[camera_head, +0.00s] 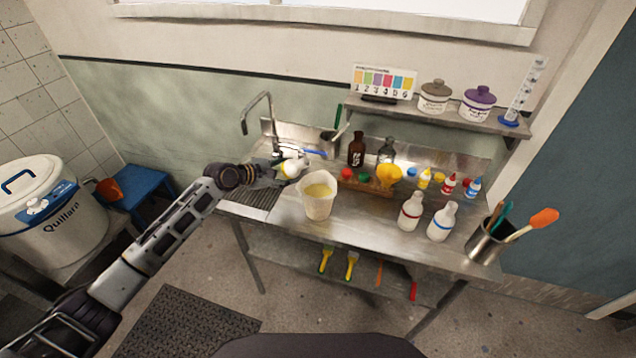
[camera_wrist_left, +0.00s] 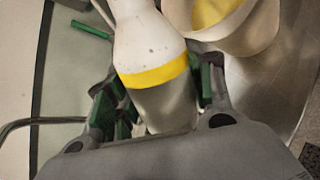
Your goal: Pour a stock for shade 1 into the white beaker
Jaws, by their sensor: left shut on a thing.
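My left gripper (camera_head: 274,173) is shut on a white bottle with a yellow band (camera_head: 292,168). The bottle is tilted, its neck toward the white beaker (camera_head: 318,207). In the left wrist view the bottle (camera_wrist_left: 147,45) lies between the green-padded fingers (camera_wrist_left: 155,92), with its mouth out of frame. The beaker stands on the steel counter, with yellow liquid (camera_head: 317,190) inside; it also shows in the wrist view (camera_wrist_left: 262,35). I see no stream clearly. The shade card (camera_head: 384,82) with numbered colours stands on the shelf. My right gripper is not in view.
White bottles with a red band (camera_head: 411,211) and a blue band (camera_head: 441,222) stand right of the beaker. Behind are a brown bottle (camera_head: 357,151), a yellow funnel (camera_head: 388,175) and small dropper bottles. A steel tool pot (camera_head: 487,243) stands at the right end.

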